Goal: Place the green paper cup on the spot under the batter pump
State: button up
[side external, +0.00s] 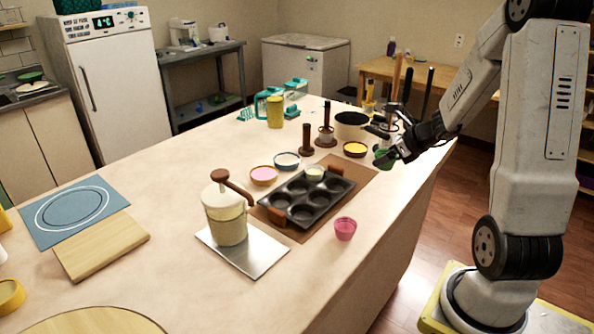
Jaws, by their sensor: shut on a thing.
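The green paper cup (384,159) is at my gripper (388,149), near the right-hand edge of the counter. My gripper is shut on the cup; the fingers partly cover it, and I cannot tell whether the cup touches the counter. The batter pump (225,213) is a pale, batter-filled tub with a brown handle and spout, standing at the counter's middle, well left of my gripper. Its spout reaches right towards the muffin tin. The spot under the spout is not clearly visible.
The pump stands on a silver plate (262,257). A dark muffin tin (327,212) with a pale cup in one well lies on a brown mat (368,174). A pink cup (345,229) stands in front. Bowls, including a yellow-filled one (355,149), and a dark pot (350,126) are behind.

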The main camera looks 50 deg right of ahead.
jog(key=w+a+r+n+y, duration=0.1)
jog(key=w+a, duration=0.3)
jog(key=a, duration=0.5)
jog(key=w+a+r+n, duration=0.1)
jog(key=w+a+r, duration=0.3)
jog(key=a, duration=0.5)
jog(key=w+a+r+n+y, duration=0.1)
jog(key=w+a+r, duration=0.1)
jog(key=w+a, duration=0.4)
jog(key=a, duration=0.3)
jog(key=shift+a+r+y, duration=0.15)
jog(key=shift+a+y, duration=0.15)
jog(key=shift+s+d, duration=0.1)
jog(key=s+d+f+m+h, duration=0.2)
jog(key=s+d+f+m, duration=0.1)
jog(key=d, duration=0.3)
jog(key=shift+s+d+f+h, duration=0.3)
jog(key=shift+s+d+f, duration=0.1)
jog(key=shift+s+f, duration=0.2)
jog(key=shift+w+f, duration=0.1)
jog(key=shift+w+f, duration=0.35)
jog(key=shift+f, duration=0.3)
jog(key=shift+w+f, duration=0.3)
jog(key=shift+f, duration=0.35)
jog(key=shift+w+f, duration=0.35)
jog(key=shift+f, duration=0.3)
